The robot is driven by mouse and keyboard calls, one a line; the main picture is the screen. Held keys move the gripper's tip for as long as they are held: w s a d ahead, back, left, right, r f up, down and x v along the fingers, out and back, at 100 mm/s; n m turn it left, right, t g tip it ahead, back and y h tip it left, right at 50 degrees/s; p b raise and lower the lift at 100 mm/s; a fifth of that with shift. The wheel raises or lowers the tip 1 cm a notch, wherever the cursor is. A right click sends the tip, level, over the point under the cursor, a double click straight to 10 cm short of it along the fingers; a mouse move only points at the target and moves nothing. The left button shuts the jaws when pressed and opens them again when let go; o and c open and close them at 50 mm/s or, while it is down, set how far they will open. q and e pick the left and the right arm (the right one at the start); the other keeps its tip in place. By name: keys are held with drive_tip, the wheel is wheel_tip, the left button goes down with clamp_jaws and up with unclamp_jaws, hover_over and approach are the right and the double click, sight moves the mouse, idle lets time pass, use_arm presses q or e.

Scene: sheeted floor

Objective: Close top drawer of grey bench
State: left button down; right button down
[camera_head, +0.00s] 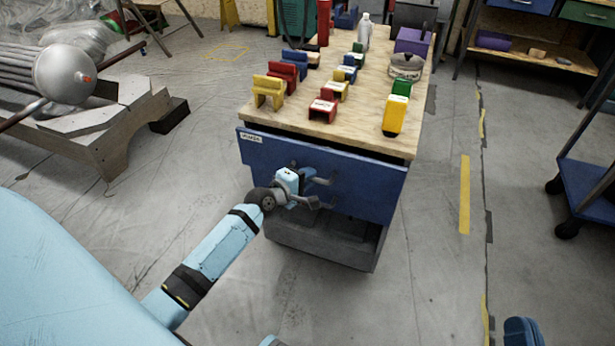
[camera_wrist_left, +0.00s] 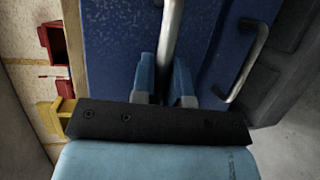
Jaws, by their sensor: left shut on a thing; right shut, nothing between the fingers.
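The bench has a wooden top (camera_head: 350,105), blue drawer fronts (camera_head: 365,185) and a dark grey lower body (camera_head: 318,240). The top drawer front sits just under the wooden top; I cannot tell how wide any gap there is. My left gripper (camera_head: 312,188) is at the front of the bench. In the left wrist view, its fingers (camera_wrist_left: 165,82) are shut around the metal bar handle (camera_wrist_left: 170,30) of the top drawer. A second bar handle (camera_wrist_left: 248,62) is beside it on the lower blue front.
Several coloured holders, including a yellow one (camera_head: 268,90), and a white bottle (camera_head: 364,32) stand on the bench top. A wooden stand (camera_head: 105,130) is at the left. A blue cart (camera_head: 585,190) is at the right. The floor around the bench front is clear.

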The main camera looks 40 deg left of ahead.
sight(313, 167)
use_arm(q)
drive_tip(key=w, duration=0.2)
drive_tip(key=w+a, duration=0.1)
drive_tip(key=w, duration=0.1)
drive_tip(key=shift+r, duration=0.15)
use_arm(e)
drive_tip(key=shift+s+a+r, duration=0.1)
drive_tip(key=shift+s+r, duration=0.05)
drive_tip(key=shift+s, duration=0.05)
use_arm(q)
drive_tip(key=c, duration=1.2)
unclamp_jaws()
drive_tip(key=shift+w, duration=0.1)
drive_tip(key=shift+o, duration=0.4)
use_arm(e)
drive_tip(key=shift+w+f, duration=0.15)
drive_tip(key=shift+f, duration=0.05)
use_arm(q)
drive_tip(key=p+v, duration=0.1)
drive_tip(key=v, duration=0.3)
drive_tip(key=p+v, duration=0.2)
drive_tip(key=v, duration=0.7)
drive_tip(key=shift+s, duration=0.4)
use_arm(e)
drive_tip(key=f, duration=0.1)
drive_tip(key=d+f+g+h, duration=0.1)
drive_tip(key=f, duration=0.1)
drive_tip(key=shift+w+d+h, duration=0.1)
drive_tip(key=shift+d+h, duration=0.15)
drive_tip(key=shift+h, duration=0.15)
